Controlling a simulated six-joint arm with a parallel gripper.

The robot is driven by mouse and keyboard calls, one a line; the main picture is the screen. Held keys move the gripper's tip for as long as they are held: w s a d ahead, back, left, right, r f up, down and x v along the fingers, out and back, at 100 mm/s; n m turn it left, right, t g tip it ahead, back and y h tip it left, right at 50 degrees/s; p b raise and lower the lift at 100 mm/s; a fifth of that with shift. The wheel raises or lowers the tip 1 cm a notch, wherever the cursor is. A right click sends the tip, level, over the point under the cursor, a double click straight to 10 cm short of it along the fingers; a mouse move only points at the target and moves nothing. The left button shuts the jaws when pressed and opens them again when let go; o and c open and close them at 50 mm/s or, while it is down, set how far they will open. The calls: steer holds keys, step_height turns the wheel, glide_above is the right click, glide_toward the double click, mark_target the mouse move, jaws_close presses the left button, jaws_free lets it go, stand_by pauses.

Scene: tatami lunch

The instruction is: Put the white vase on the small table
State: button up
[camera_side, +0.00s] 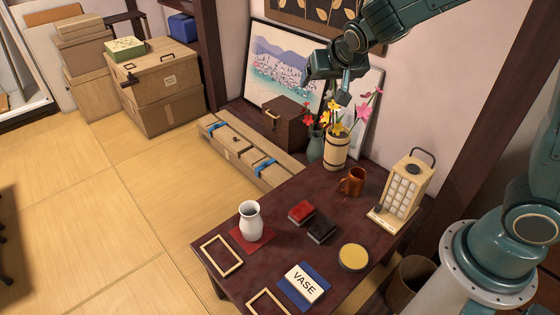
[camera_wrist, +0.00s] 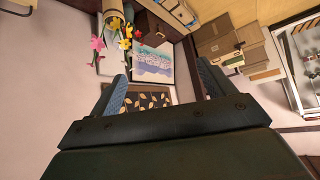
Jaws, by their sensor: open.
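The white vase (camera_side: 251,221) stands upright on a red square mat (camera_side: 262,242), near the left end of the small dark red table (camera_side: 283,238). My gripper (camera_side: 343,98) is high at the back, above the flowers and well away from the white vase. In the wrist view my gripper (camera_wrist: 163,90) shows two blue-grey fingers spread apart with nothing between them. The white vase is not seen in the wrist view.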

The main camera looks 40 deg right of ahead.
steer(key=s+a+r+n+g+y, duration=0.1)
steer(key=s+r+n+y, duration=0.1)
steer(key=s, duration=1.1)
steer(key=s+a+r+n+g+y, duration=0.1)
steer(key=s+r+n, duration=0.3)
steer(key=s, duration=1)
steer(key=shift+s+a+y, duration=0.15)
steer(key=shift+a+y, duration=0.4)
steer(key=shift+y, duration=0.05)
